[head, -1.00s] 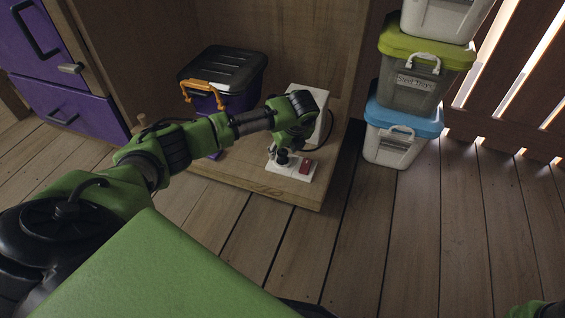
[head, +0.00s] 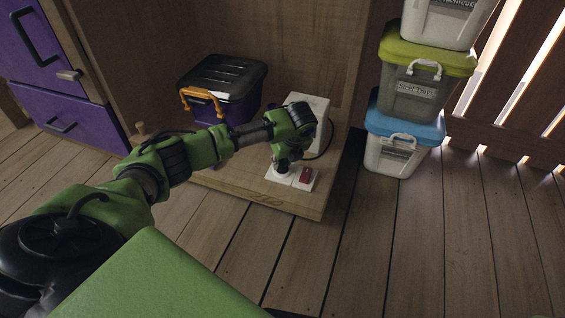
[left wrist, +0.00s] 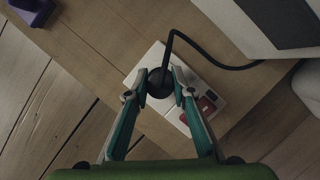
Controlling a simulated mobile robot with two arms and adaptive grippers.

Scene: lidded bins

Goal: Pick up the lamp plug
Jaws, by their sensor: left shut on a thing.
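The lamp plug (left wrist: 160,83) is a round black plug with a black cord (left wrist: 215,61). It sits at the white socket plate (left wrist: 152,62), which has a red switch (left wrist: 207,103). The same plate (head: 283,179) and red switch (head: 306,175) show in the head view on a low wooden platform. My left gripper (head: 282,168) points down over the plate. In the left wrist view its two fingers (left wrist: 161,90) are shut on the plug, one on each side. Whether the plug is fully seated in the socket cannot be told. My right gripper is not in view.
A white box (head: 309,103) stands behind the plate. A dark purple bin with orange handles (head: 238,105) is on the platform (head: 250,200) to its left. Stacked lidded bins (head: 390,155) stand on the right. The floor in front is clear.

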